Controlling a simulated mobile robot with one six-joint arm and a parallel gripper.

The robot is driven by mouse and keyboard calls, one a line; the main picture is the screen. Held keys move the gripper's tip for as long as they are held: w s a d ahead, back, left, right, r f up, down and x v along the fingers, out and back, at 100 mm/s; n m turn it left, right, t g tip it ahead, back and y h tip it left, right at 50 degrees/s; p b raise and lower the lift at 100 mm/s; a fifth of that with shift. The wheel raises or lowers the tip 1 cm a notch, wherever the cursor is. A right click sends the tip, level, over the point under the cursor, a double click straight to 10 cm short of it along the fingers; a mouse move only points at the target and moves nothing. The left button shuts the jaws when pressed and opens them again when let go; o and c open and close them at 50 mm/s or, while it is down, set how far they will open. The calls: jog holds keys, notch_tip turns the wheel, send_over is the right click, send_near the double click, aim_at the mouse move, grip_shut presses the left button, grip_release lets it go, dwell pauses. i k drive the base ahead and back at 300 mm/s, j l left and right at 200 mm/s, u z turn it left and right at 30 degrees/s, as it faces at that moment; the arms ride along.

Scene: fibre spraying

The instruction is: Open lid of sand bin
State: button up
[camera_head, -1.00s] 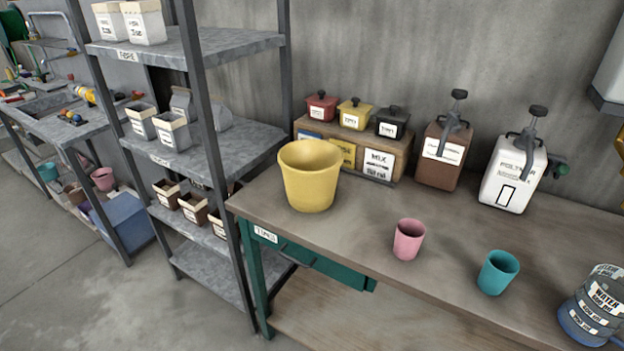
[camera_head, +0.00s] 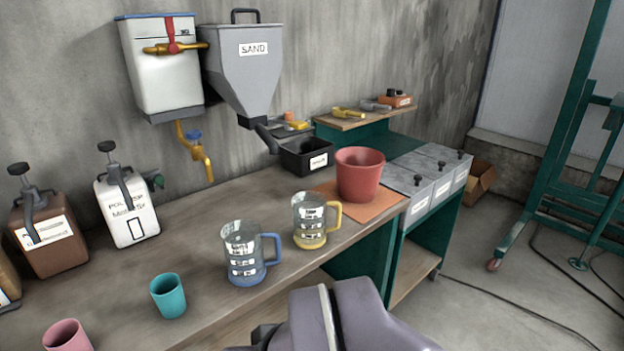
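A grey hopper labelled SAND (camera_head: 250,75) hangs on the wall at upper centre, with a dark handle on its top and a spout above a black tray (camera_head: 305,168). At the right end of the bench are several grey bins (camera_head: 420,198) with flat lids and dark knobs. Their lids look shut, and their front labels are too small to read, so I cannot tell whether one is for sand. A grey-purple part of my arm shows at the bottom centre. My gripper is not in view.
A red bucket (camera_head: 360,175) stands on an orange mat (camera_head: 378,208) left of the bins. Two measuring jugs and a teal cup (camera_head: 168,296) stand on the bench (camera_head: 205,240). The floor in front of the bins looks clear except for cables. A green frame (camera_head: 560,130) stands at the right.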

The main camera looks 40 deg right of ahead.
aim_at(408, 183)
jog(key=z, duration=1.7)
jog(key=i+z, duration=0.25)
jog(key=i, duration=0.2)
jog(key=i+j+z, duration=0.1)
jog(key=i+z, duration=0.15)
jog(key=i, duration=0.2)
jog(key=i+j+z, duration=0.25)
jog(key=i, duration=0.2)
jog(key=i+j+z, duration=0.25)
jog(key=i, duration=0.2)
